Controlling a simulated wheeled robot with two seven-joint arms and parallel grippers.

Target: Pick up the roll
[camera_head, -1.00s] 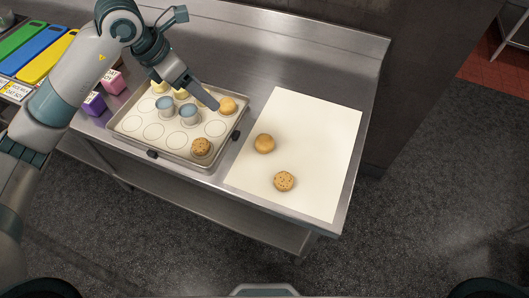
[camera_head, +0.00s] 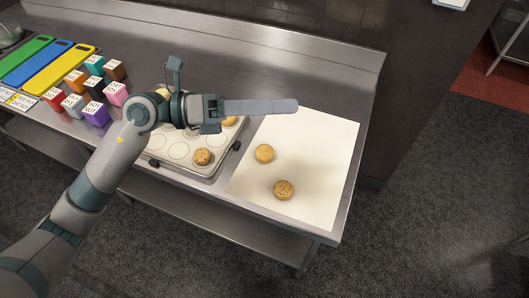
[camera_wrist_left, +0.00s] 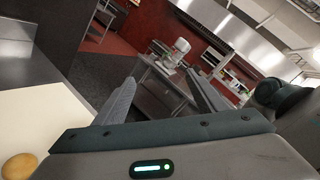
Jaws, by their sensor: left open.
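A plain golden roll (camera_head: 264,153) lies on the cream sheet (camera_head: 318,150); part of it also shows at the lower left of the left wrist view (camera_wrist_left: 20,166). A speckled roll (camera_head: 284,189) lies nearer the sheet's front edge. Another speckled roll (camera_head: 203,157) sits on the baking tray (camera_head: 177,168). A plain roll (camera_head: 229,121) at the tray's back right is partly hidden by my gripper. My left gripper (camera_head: 296,106) is above the sheet's back edge, pointing right, apart from the rolls. Its fingers are apart and empty in the left wrist view (camera_wrist_left: 160,88).
Small labelled colored blocks (camera_head: 95,113) stand left of the tray. Green, blue and yellow boards (camera_head: 58,69) lie at the far left. The steel counter (camera_head: 340,68) has a raised back wall. The sheet's right side is bare.

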